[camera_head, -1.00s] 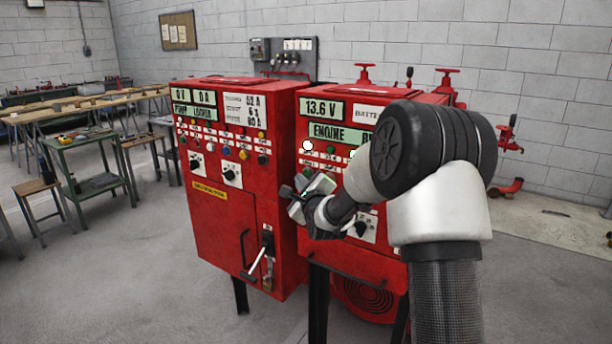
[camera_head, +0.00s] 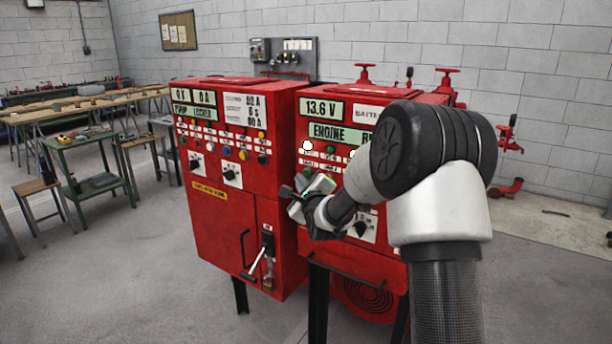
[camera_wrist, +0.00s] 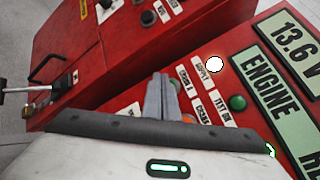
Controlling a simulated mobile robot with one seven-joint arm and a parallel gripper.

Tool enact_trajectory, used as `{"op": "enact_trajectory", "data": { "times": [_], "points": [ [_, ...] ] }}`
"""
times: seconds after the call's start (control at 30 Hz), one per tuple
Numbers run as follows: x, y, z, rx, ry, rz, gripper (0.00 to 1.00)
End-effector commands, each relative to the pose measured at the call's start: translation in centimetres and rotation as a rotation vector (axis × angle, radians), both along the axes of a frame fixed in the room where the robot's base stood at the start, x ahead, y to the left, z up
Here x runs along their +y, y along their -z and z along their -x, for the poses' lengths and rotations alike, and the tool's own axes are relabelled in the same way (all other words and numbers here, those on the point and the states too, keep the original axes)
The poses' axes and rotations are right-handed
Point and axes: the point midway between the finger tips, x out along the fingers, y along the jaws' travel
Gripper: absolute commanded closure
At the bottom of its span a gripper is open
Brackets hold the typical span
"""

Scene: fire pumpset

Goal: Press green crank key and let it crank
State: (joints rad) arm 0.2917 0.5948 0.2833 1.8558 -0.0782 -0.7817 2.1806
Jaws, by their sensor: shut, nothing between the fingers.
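The red engine panel (camera_head: 313,240) is the right-hand cabinet, with a 13.6 V display and a green ENGINE display. A row of small labelled buttons and lamps lies below, including a lit white lamp (camera_head: 307,146) and a green button (camera_head: 330,149). In the wrist view a green button (camera_wrist: 237,102) sits to the right of my fingers. My gripper (camera_wrist: 160,80) is shut and empty, its grey fingers pointing at the panel near the CRANK labels (camera_wrist: 184,79). An orange-red spot shows beside the fingers.
A second red cabinet (camera_head: 222,208) with a lever handle (camera_head: 262,260) stands to the left. Workbenches and a green trolley (camera_head: 84,165) are farther left. A block wall and red valves are behind. The floor in front is clear.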

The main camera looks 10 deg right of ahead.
Motion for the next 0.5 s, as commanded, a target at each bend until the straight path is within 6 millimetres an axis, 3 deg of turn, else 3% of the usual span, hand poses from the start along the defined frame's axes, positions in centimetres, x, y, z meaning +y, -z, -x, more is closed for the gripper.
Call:
{"op": "enact_trajectory", "data": {
  "times": [0.5],
  "points": [
    [-0.62,0.02,-0.62,-0.001,0.0,0.0,1.0]
  ]
}}
